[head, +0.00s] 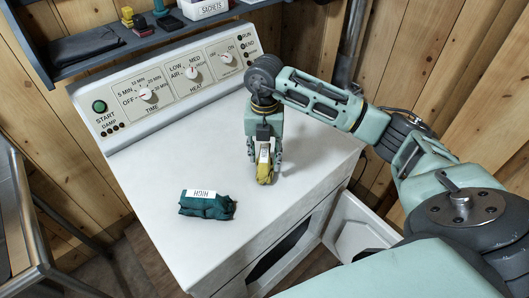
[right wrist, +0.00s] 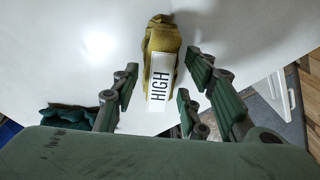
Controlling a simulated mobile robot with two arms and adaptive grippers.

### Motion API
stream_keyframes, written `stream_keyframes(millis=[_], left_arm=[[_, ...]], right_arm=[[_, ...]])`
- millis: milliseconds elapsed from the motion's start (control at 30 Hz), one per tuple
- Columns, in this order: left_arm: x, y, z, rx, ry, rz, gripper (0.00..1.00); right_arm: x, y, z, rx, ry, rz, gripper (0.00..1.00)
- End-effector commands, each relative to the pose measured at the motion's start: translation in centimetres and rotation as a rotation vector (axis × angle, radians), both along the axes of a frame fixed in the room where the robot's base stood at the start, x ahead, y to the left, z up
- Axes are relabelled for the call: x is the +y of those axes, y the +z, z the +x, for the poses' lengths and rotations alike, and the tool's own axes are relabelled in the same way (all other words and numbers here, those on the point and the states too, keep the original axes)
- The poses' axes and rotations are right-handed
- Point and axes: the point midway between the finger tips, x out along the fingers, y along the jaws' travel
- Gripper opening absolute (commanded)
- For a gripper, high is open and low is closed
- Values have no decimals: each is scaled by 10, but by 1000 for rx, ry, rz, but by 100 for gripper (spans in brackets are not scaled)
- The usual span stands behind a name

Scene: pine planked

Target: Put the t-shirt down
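A yellow folded cloth bundle (head: 265,176), which may be the t-shirt, is on the white top of the dryer (head: 160,165). In the right wrist view the yellow bundle (right wrist: 164,32) carries a white label reading HIGH. My right gripper (head: 264,156) points down over it, with fingers on either side. In the right wrist view the fingers (right wrist: 160,95) are spread, with gaps between them and the bundle. A teal bundle (head: 207,207), also labelled HIGH, lies on the dryer top to the left; it also shows in the right wrist view (right wrist: 68,115). My left gripper is not in view.
The dryer's control panel (head: 170,85) rises along the back edge. A shelf (head: 140,42) with small items hangs above it. The dryer door (head: 355,232) stands open at the front right. A metal frame (head: 38,225) stands at the left. The dryer top's left part is clear.

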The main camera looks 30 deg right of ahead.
Motion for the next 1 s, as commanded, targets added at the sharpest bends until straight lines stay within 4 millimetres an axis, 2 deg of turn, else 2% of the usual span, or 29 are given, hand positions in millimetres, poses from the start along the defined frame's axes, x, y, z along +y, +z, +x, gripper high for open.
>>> stream_keyframes(millis=[267,367,467,567,767,800,1000], left_arm=[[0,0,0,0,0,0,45],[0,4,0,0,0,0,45],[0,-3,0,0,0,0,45],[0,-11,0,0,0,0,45],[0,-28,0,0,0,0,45],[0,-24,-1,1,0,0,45],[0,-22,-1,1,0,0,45]], right_arm=[[0,0,0,0,0,0,45],[0,4,0,0,0,0,45],[0,11,1,-3,-1,0,45],[-1,29,2,-7,0,0,45],[-2,77,4,-9,1,0,45],[-3,87,4,-7,0,-1,45],[-3,112,4,-2,-1,-1,45]])
